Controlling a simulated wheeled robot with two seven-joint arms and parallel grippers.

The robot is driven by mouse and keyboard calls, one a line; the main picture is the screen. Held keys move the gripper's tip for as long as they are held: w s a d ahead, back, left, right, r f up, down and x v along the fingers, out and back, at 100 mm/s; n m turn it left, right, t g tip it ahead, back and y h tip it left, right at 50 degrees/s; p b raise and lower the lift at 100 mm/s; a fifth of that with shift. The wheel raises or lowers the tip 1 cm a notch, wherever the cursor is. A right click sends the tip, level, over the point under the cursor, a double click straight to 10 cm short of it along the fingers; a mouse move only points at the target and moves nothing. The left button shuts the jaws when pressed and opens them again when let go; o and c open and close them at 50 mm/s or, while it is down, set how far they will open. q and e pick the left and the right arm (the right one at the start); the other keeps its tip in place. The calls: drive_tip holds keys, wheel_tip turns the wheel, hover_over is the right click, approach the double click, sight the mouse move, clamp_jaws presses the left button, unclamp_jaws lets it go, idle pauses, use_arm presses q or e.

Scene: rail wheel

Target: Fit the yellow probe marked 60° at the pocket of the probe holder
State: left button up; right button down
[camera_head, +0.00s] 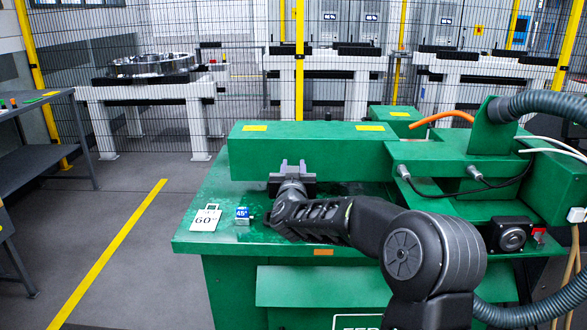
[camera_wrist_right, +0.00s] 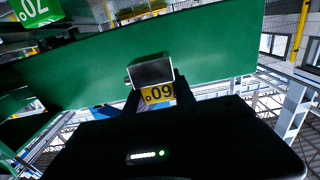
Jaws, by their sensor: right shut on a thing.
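The yellow probe marked 60° (camera_wrist_right: 157,92) shows in the right wrist view, held between the fingers of my right gripper (camera_wrist_right: 157,98). Its yellow label appears upside down and a grey metal block (camera_wrist_right: 150,70) shows just beyond it. In the head view my right gripper (camera_head: 292,168) is at the near side of the long green beam (camera_head: 300,139), above the green table; its own fingers hide the probe there. The pocket of the probe holder cannot be made out, so I cannot tell whether the probe touches it. My left gripper is not in view.
A blue probe marked 45° (camera_head: 242,216) and a white card marked 60° (camera_head: 206,219) sit on the green table (camera_head: 196,238) left of my arm. A green label marked 70 (camera_wrist_right: 36,9) shows in the right wrist view. Hoses and cables (camera_head: 540,103) lie at the right.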

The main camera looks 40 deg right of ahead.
drive_tip(key=shift+r, duration=0.1)
